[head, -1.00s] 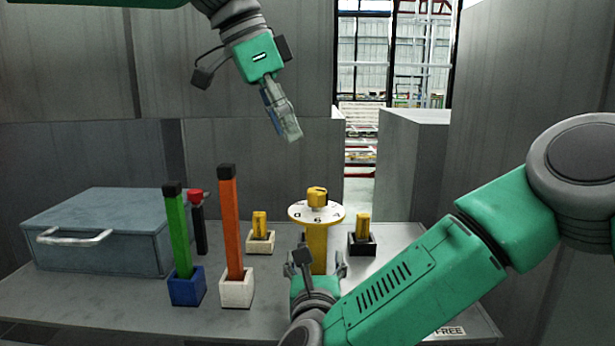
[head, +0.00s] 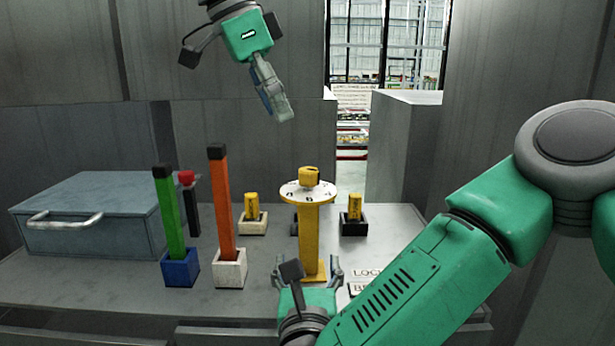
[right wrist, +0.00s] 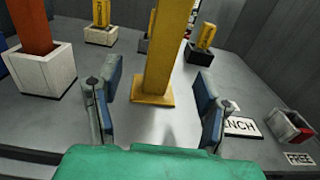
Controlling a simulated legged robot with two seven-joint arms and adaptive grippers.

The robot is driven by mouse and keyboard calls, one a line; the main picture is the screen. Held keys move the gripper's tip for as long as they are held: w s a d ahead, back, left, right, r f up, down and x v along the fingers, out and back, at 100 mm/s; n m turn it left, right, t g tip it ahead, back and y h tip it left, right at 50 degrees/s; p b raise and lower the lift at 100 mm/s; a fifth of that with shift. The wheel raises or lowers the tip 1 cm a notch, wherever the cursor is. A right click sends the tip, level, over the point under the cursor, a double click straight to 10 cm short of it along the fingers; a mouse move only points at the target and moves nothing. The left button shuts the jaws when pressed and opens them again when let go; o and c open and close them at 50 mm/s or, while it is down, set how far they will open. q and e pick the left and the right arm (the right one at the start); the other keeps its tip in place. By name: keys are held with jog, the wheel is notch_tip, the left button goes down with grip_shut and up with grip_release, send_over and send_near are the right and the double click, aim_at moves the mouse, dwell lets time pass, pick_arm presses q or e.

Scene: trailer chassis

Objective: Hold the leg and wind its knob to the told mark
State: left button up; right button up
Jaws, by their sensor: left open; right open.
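The yellow leg (head: 311,238) stands upright on the bench, with a white numbered dial (head: 292,191) and a yellow knob (head: 309,176) on top. In the right wrist view the leg (right wrist: 165,45) rises from a square yellow foot (right wrist: 154,95). My right gripper (head: 308,272) is open in front of the leg, low over the bench. In the right wrist view its two fingers (right wrist: 154,108) are spread, with the foot just beyond them, apart from both. My left gripper (head: 272,105) hangs empty above and left of the knob, clear of it. The dial's marks are too small to read surely.
A green bar (head: 168,212) in a blue holder and an orange bar (head: 221,205) in a white holder stand left of the leg. A grey case (head: 92,215) lies far left. Small yellow pieces sit in a white box (head: 252,226) and a black box (head: 354,226).

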jog(key=shift+s, duration=0.25)
jog(key=shift+o, duration=0.5)
jog(key=o, duration=0.5)
jog(key=shift+c, duration=0.2)
jog(key=s, duration=1.2)
